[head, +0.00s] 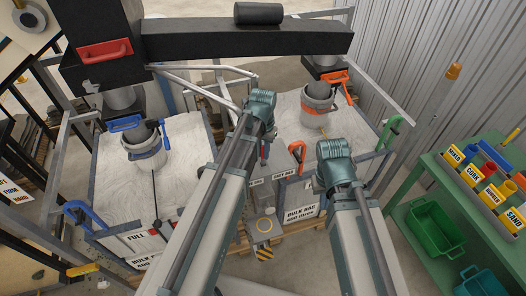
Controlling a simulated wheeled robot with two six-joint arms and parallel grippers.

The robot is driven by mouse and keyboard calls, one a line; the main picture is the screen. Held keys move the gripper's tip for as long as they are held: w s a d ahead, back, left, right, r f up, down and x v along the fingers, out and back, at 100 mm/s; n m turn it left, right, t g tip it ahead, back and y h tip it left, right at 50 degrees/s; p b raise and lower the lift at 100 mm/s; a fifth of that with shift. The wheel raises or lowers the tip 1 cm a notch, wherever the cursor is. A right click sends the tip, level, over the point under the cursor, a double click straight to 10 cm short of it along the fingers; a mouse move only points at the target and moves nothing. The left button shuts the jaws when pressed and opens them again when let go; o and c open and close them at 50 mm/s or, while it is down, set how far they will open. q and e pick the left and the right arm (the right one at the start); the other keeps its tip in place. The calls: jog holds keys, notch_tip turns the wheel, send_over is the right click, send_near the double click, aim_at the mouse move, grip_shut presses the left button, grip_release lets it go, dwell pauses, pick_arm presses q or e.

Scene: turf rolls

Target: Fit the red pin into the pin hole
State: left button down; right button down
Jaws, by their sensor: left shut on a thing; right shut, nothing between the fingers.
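My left arm reaches up the middle of the head view. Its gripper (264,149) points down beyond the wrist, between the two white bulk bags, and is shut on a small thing. A speck of red shows there, which fits the red pin, but most of it is hidden. My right arm ends at a teal wrist to the right. Its gripper (322,184) is shut and empty, mostly hidden under the wrist. I cannot make out the pin hole for certain.
A left bulk bag (115,178) and a right bulk bag (288,128) sit in metal frames under dark spouts. A green bench (430,180) with coloured bins is at right.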

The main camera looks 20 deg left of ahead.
aim_at(263, 165)
pick_arm(q)
jog(key=shift+f+b, duration=1.6)
jog(key=shift+f, duration=0.05)
jog(key=c, duration=0.7)
grip_release()
jog(key=shift+r, duration=0.1)
jog(key=shift+c, duration=0.2)
notch_tip(263, 165, up, 12)
jog(key=p, duration=1.2)
jog(key=s+d+f+b, duration=0.3)
jog(key=s+f+b, duration=0.1)
jog(key=f+b, duration=0.4)
jog(key=s+d+f+m+b, duration=0.1)
jog(key=s+d+f+b, duration=0.3)
jog(key=f+b, duration=0.4)
jog(key=s+d+f+y+b, duration=0.1)
jog(key=s+d+f+b, duration=0.2)
jog(key=s+f+b, duration=0.3)
notch_tip(263, 165, down, 2)
jog(key=shift+d+f+m+b, duration=0.2)
jog(key=shift+d+m+b, duration=0.1)
jog(key=shift+b, duration=0.85)
